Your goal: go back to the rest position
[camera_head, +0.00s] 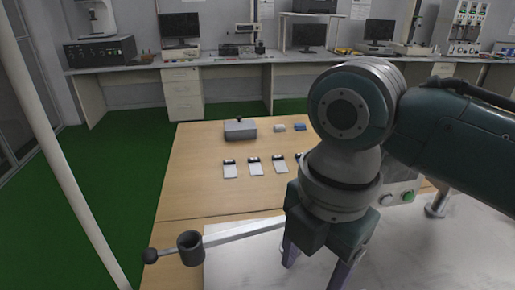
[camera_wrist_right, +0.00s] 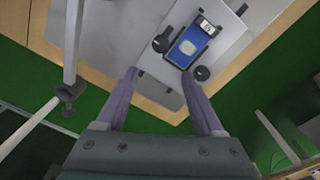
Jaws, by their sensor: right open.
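My right arm comes in from the right in the head view and covers part of the table. My right gripper (camera_head: 316,270) points down over the pale surface at the front, its purple fingers apart. In the right wrist view my right gripper (camera_wrist_right: 160,77) is open, with nothing between the fingertips. Beyond the fingertips there is a blue item with a white label (camera_wrist_right: 187,45) on a grey plate (camera_wrist_right: 232,42), apart from the fingers. My left gripper is not in view.
On the wooden table (camera_head: 200,190) are several small white-and-black cards (camera_head: 254,168), a grey box (camera_head: 240,130) and small blue and grey pieces. A metal bar with a dark cup (camera_head: 190,247) stands front left. A pale pole (camera_head: 62,160) rises at left. Benches with monitors line the back.

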